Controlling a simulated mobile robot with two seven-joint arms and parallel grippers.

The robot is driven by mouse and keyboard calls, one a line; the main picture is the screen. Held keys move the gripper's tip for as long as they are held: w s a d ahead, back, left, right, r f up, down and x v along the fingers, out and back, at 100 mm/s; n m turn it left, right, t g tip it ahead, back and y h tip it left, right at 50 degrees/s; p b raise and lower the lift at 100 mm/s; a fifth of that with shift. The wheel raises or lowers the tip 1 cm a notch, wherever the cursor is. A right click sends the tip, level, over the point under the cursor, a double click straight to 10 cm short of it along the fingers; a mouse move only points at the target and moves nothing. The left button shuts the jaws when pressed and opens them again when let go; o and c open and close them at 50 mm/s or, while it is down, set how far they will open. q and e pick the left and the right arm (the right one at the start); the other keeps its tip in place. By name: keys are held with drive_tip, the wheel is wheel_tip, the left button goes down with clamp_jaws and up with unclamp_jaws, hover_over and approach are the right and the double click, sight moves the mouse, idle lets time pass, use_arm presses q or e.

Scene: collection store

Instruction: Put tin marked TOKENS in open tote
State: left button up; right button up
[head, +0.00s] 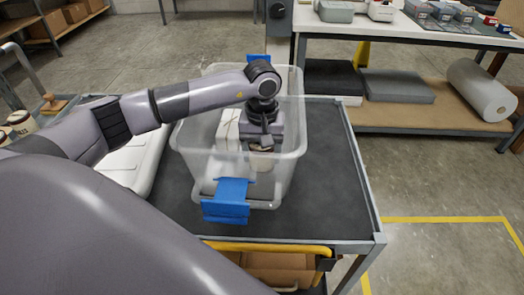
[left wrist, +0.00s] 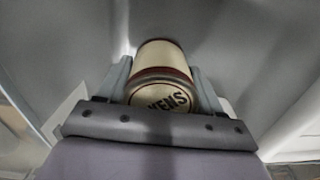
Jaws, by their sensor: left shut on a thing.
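The open tote (head: 290,165) is a clear plastic bin with blue latches, standing on the dark cart top. My left arm reaches over it, and my left gripper (head: 262,145) is down inside the tote. In the left wrist view the left gripper (left wrist: 163,85) is shut on a cream tin with dark red bands (left wrist: 162,58). Its lid shows partly hidden lettering ending in "KENS". The tin shows in the head view only as a pale shape (head: 261,161) below the gripper. Whether it touches the tote floor I cannot tell. My right gripper is not in view.
A white box-like item (head: 228,130) is in the tote, left of my gripper. A white case (head: 130,150) lies left of the tote. The cart top (head: 330,170) is clear on the right. A workbench (head: 400,28) stands behind.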

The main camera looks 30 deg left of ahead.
use_arm(q)
drive_tip(key=shift+f, duration=0.2)
drive_tip(key=o, duration=1.3)
drive_tip(key=shift+r, duration=0.2)
wheel_tip(320, 180, up, 12)
drive_tip(key=shift+f+b, duration=0.1)
drive_tip(key=shift+b, duration=0.5)
